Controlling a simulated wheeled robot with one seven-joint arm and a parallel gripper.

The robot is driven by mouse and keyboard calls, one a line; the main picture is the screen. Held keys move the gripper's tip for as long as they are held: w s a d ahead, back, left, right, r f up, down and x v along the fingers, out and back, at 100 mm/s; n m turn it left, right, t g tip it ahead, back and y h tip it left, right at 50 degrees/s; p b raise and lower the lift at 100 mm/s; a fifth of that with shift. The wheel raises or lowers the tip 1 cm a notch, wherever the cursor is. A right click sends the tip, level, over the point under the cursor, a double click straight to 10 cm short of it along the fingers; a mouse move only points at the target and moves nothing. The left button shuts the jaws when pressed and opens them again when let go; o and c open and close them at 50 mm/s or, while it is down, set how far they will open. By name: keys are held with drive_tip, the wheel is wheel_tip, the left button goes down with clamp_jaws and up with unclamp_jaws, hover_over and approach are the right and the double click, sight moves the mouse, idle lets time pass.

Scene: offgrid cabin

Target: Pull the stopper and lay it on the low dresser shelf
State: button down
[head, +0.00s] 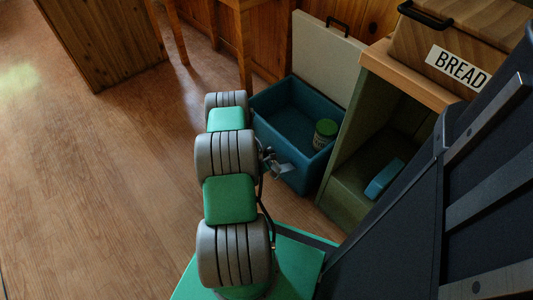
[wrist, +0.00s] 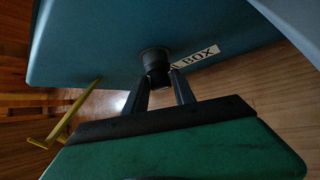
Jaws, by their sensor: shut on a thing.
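The dark round stopper (wrist: 155,60) shows in the wrist view, against the teal wall of the cool box (wrist: 100,45), beside a label ending in "BOX". My gripper (wrist: 158,82) is shut on the stopper. I cannot tell whether the stopper is seated in the wall or just clear of it. In the head view the cool box (head: 276,100) stands open on the floor left of the green dresser (head: 345,140). The low dresser shelf (head: 352,188) is at the dresser's bottom. The stopper is hidden in the head view.
A jar with a green lid (head: 326,133) stands in the cool box. A blue item (head: 384,179) lies on the low shelf, with bare shelf to its left. A bread box (head: 455,50) sits on top. A yellow piece (wrist: 70,120) is at left in the wrist view.

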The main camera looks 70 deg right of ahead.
drive_tip(key=shift+w+a, duration=0.35)
drive_tip(key=shift+a, duration=0.2)
drive_tip(key=shift+w+a, duration=0.3)
drive_tip(key=shift+a, duration=0.25)
drive_tip(key=shift+w+a, duration=0.25)
drive_tip(key=shift+a, duration=0.3)
